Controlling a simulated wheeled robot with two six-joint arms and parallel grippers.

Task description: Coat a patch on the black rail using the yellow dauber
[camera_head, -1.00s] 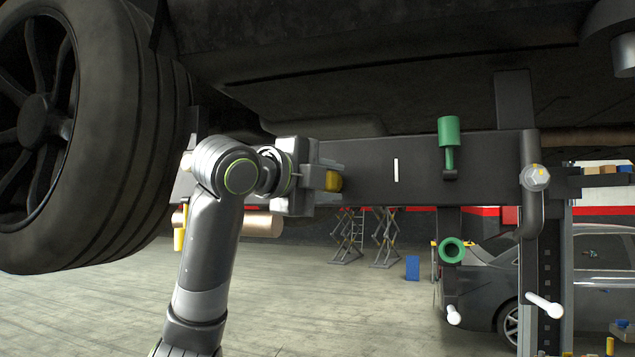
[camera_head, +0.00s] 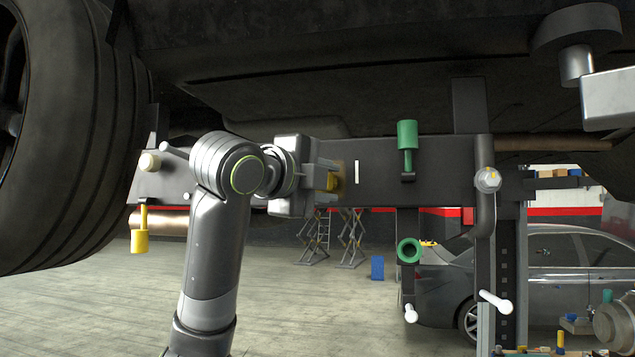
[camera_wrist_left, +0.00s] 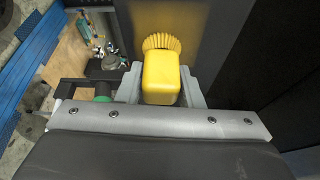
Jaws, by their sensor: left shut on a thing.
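The black rail (camera_head: 440,160) runs across the head view below the car's underside. A short white upright mark (camera_head: 357,172) is on its face. My left gripper (camera_head: 328,178) is shut on the yellow dauber (camera_head: 332,182), just left of this mark. In the left wrist view the dauber (camera_wrist_left: 160,78) sits between the fingers, its fanned bristles toward a dark surface. A brownish-yellow tint shows at the dauber's tip; I cannot tell whether it is bristles or coating, or whether the tip touches the rail.
A large tyre (camera_head: 75,150) stands at the left. A green fitting (camera_head: 407,135) and a green ring (camera_head: 409,250) are right of the mark. A bent black bar (camera_head: 484,200) with a bolt stands farther right. A yellow piece (camera_head: 140,240) hangs at the left.

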